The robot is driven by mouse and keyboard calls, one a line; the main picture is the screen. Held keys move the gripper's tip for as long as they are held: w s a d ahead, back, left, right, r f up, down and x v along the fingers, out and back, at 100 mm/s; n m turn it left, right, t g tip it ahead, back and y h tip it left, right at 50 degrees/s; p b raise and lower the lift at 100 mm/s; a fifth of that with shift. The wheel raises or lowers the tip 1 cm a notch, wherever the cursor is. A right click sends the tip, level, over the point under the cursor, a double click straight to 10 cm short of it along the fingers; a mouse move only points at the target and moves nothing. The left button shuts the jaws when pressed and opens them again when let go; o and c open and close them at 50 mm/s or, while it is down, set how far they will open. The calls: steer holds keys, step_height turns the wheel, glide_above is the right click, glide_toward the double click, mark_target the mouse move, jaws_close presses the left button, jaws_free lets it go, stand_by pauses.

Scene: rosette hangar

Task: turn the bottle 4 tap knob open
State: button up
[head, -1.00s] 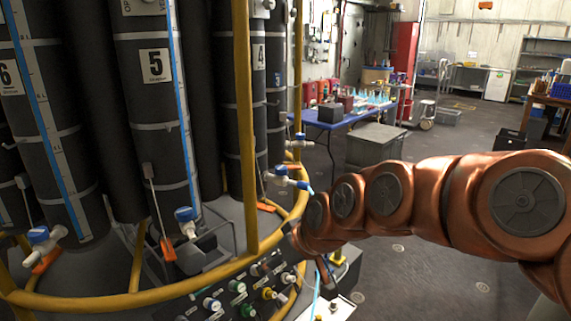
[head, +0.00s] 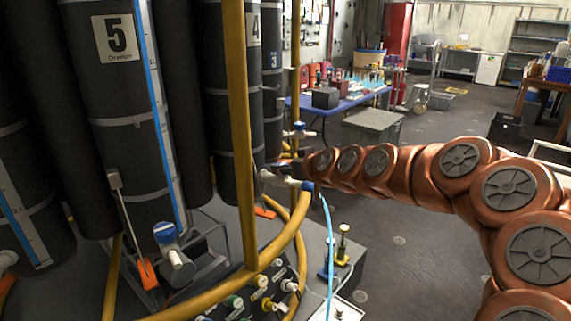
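Bottle 4 (head: 227,110) is a tall dark cylinder behind a yellow rail post, and its number label (head: 254,30) is partly covered. Its white tap (head: 278,180) sticks out low on the right, with a blue end at its tip. My copper-coloured arm reaches in from the right. My gripper (head: 287,165) is a small dark shape just above and behind this tap. Its fingers are too small and covered to read, and I cannot tell whether it touches the tap. The tap's knob is not clearly visible beside it.
Bottle 5 (head: 110,100) stands at left with its blue-knobbed tap (head: 166,235). The bottle 3 tap (head: 298,130) lies just beyond my gripper. A yellow rail (head: 280,240) curves in front of the bottles above a valve panel. A blue table (head: 340,107) and open floor lie behind.

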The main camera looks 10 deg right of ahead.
steer(key=shift+p+x, duration=0.35)
steer(key=shift+x, duration=1.8)
steer(key=shift+f, duration=0.1)
steer(key=shift+c, duration=0.3)
